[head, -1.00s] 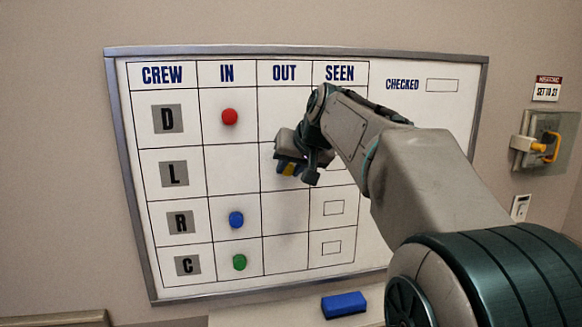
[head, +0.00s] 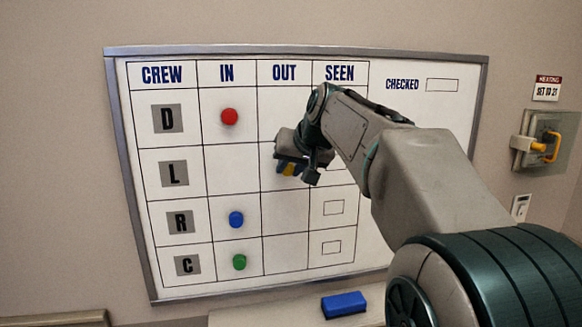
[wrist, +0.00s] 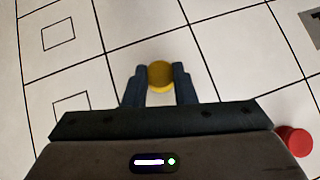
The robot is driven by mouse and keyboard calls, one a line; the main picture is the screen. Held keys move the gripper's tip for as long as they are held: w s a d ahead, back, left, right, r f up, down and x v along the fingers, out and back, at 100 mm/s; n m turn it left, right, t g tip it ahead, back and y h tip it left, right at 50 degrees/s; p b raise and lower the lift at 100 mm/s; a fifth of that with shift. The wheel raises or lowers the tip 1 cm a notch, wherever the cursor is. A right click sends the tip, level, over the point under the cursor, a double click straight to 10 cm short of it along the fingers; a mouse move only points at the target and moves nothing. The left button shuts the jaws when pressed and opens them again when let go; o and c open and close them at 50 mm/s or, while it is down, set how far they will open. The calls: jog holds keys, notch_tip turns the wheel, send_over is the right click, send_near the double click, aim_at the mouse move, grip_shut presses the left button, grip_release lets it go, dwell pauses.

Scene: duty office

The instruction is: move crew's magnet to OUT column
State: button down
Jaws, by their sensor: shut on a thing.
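The whiteboard (head: 284,215) hangs on the wall with columns CREW, IN, OUT and SEEN and rows D, L, R and C. My gripper (head: 288,168) is at the OUT column in row L. It is shut on a yellow magnet (head: 289,170), which also shows between the fingers in the wrist view (wrist: 160,75). I cannot tell whether the magnet touches the board. A red magnet (head: 229,117) is in IN of row D, a blue magnet (head: 236,219) in IN of row R, and a green magnet (head: 239,262) in IN of row C. IN of row L is empty.
A blue eraser (head: 344,305) lies on the ledge below the board. A covered switch with a yellow handle (head: 545,148) and a heating sign (head: 547,88) are on the wall at right. My arm hides part of the SEEN column. The red magnet also shows in the wrist view (wrist: 294,140).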

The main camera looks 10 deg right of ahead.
jog(key=shift+w, duration=0.2)
jog(key=c, duration=1.1)
grip_release()
jog(key=v, duration=1.4)
jog(key=s+f+g, duration=0.2)
jog(key=s+f, duration=0.5)
jog(key=f, duration=0.5)
jog(key=s+a+f+g+h, duration=0.1)
jog(key=s+f, duration=0.5)
jog(key=f, duration=0.6)
jog(key=s+a+f+n+g+h, duration=0.1)
jog(key=s+f+g, duration=0.2)
jog(key=s+f, duration=0.4)
notch_tip(320, 180, down, 6)
jog(key=shift+s+a+b, duration=0.25)
jog(key=shift+s+b, duration=0.05)
jog(key=shift+b, duration=0.05)
